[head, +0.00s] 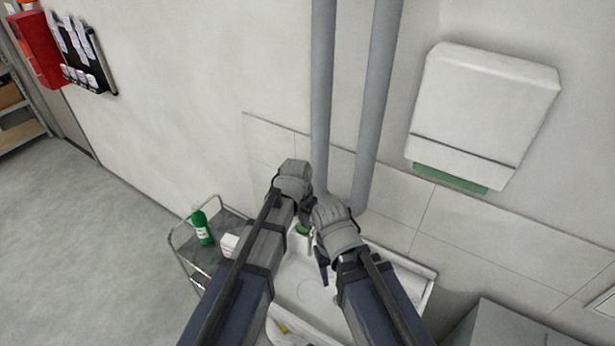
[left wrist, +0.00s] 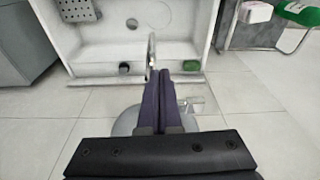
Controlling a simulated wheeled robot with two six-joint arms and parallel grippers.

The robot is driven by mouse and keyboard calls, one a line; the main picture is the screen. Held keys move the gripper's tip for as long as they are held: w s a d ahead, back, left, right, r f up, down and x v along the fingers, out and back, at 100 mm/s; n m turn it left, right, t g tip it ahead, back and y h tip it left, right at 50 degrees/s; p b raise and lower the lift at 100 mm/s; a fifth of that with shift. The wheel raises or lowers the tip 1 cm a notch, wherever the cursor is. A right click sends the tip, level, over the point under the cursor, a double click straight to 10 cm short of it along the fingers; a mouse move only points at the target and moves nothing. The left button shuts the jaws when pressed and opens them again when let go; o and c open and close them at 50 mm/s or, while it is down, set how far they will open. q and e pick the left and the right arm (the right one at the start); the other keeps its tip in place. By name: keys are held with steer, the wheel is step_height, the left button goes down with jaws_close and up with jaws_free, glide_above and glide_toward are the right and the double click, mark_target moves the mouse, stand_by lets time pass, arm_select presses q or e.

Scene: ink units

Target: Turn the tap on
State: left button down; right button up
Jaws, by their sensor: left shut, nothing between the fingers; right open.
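The tap's thin curved metal spout (left wrist: 151,48) shows in the left wrist view at the sink's edge, just beyond my left fingertips; I cannot tell whether they touch it. A small metal fitting (left wrist: 191,102) lies beside the fingers, perhaps part of the tap. In the head view the tap is mostly hidden behind my grippers. My left gripper (head: 307,215) points down at the back of the sink, shut and empty; its dark fingers (left wrist: 165,98) are together. My right gripper (head: 322,268) is open, lower and to the right, over the white sink (head: 425,297).
A green item (left wrist: 191,65) and a dark round item (left wrist: 124,68) sit on the sink's ledge. Two grey pipes (head: 372,110) rise behind my grippers. A trolley (head: 180,236) with a green bottle (head: 201,227) and white box (head: 229,245) stands left. A dispenser (head: 483,105) hangs right.

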arm_select(q)
steer(key=w+r+t+h+p, duration=0.1)
steer(key=w+r+p, duration=0.5)
steer(key=w+r, duration=0.35)
arm_select(e)
step_height(320, 180, up, 8)
arm_select(q)
steer(key=w+d+b+x, duration=0.1)
steer(key=b+x, duration=0.9)
steer(key=x, duration=0.2)
steer(key=shift+m, duration=0.4)
steer(key=s, duration=0.1)
steer(key=s+a+r, duration=0.2)
steer(key=shift+s+a+p, duration=0.15)
steer(key=shift+s+p, duration=0.15)
arm_select(e)
step_height(320, 180, down, 9)
